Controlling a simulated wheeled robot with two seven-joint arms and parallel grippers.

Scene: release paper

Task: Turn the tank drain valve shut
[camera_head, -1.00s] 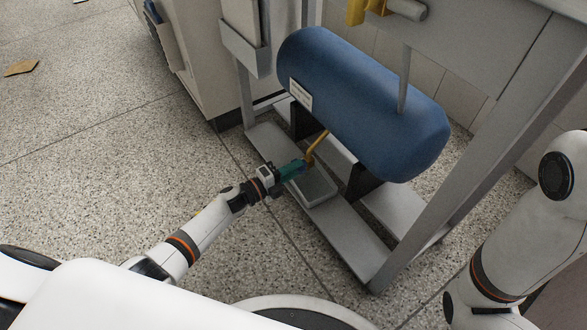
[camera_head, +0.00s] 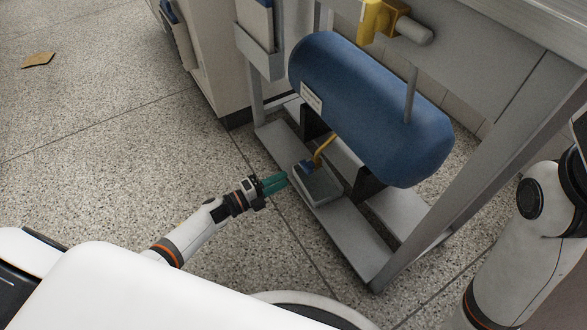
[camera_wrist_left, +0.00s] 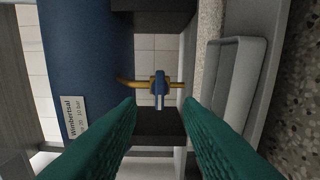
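The blue tank (camera_head: 370,110) lies on its side in a grey metal frame and also fills the left of the left wrist view (camera_wrist_left: 85,60). A bent brass drain pipe (camera_head: 325,146) comes from its underside. The drain valve (camera_head: 307,165) has a blue handle, which in the left wrist view (camera_wrist_left: 159,80) appears crosswise to the pipe. My left gripper (camera_head: 284,179) has green fingers and stands just short of the valve, apart from it. In the left wrist view its fingers (camera_wrist_left: 161,104) are spread with nothing between them. My right gripper is out of view.
A grey tray (camera_head: 320,187) sits below the valve on the frame's lower plate (camera_head: 350,235). A frame leg (camera_head: 455,215) rises right of the tank. A cabinet (camera_head: 205,60) stands behind at left. Floor (camera_head: 130,130) at left is clear except for a brown scrap (camera_head: 38,60).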

